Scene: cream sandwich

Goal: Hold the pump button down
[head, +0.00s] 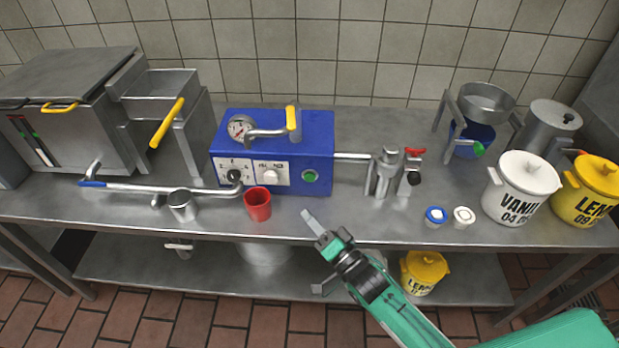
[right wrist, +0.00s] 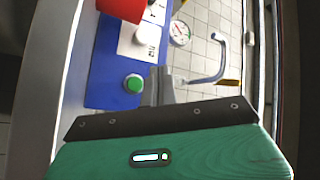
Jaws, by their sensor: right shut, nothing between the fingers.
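The pump button (head: 310,176) is a round green button on the lower right of the front of a blue machine (head: 318,150). It also shows in the right wrist view (right wrist: 133,84), just left of my fingers. My right gripper (head: 308,217) is shut and empty, with its fingertips below the button in the head view and apart from it. Its closed fingers also show in the right wrist view (right wrist: 163,84). Nothing covers the button. My left gripper is not in view.
A red cup (head: 258,204) stands in front of the machine, left of my fingertips. A metal pipe with a valve (head: 386,172) stands to the right. Small blue-rimmed (head: 436,215) and white (head: 463,217) containers and a white pot (head: 522,190) stand further right.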

